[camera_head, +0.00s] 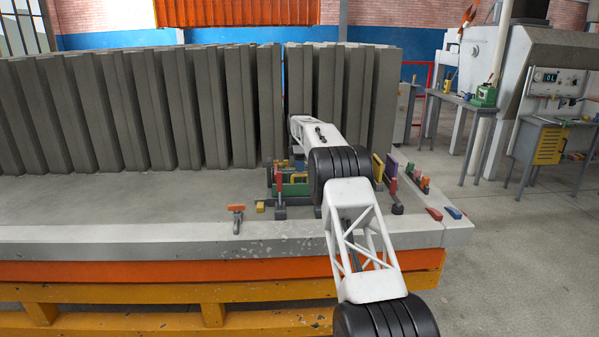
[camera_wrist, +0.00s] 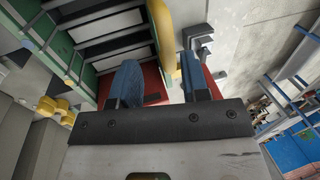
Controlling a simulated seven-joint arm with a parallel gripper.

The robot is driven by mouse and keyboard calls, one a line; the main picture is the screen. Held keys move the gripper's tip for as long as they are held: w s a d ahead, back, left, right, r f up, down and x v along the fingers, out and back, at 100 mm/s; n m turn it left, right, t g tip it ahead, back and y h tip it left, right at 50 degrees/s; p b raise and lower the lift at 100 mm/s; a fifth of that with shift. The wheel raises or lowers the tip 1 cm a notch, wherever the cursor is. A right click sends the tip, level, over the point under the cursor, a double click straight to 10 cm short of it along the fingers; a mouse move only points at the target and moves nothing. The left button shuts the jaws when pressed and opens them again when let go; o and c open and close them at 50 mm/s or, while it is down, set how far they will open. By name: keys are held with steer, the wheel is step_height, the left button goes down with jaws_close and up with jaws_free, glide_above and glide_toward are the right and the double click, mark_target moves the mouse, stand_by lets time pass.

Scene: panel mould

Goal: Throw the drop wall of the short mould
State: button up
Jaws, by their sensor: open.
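In the wrist view, my gripper (camera_wrist: 160,68) is open, its two blue fingers apart with nothing clearly held between them. A green-framed mould (camera_wrist: 92,68) with dark slots and pale strips lies to the left of the fingers. A yellow curved bar (camera_wrist: 163,30) stands beyond the gap between the fingers, close to the fingertips. Red parts (camera_wrist: 154,82) show beneath and around the fingers. In the head view, a green mould part (camera_head: 292,189) shows left of my arm; the arm hides my gripper. I cannot tell which part is the drop wall.
Tall grey panels (camera_head: 130,108) stand in a row behind the work area. An orange-topped clamp (camera_head: 236,214) stands left on the pale slab (camera_head: 130,232). Red (camera_head: 434,214) and blue (camera_head: 453,212) blocks lie near its right edge. The slab's left part is clear.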

steer(key=v, duration=0.5)
steer(key=shift+r, duration=0.1)
steer(key=shift+r, duration=0.1)
stand_by(0.5)
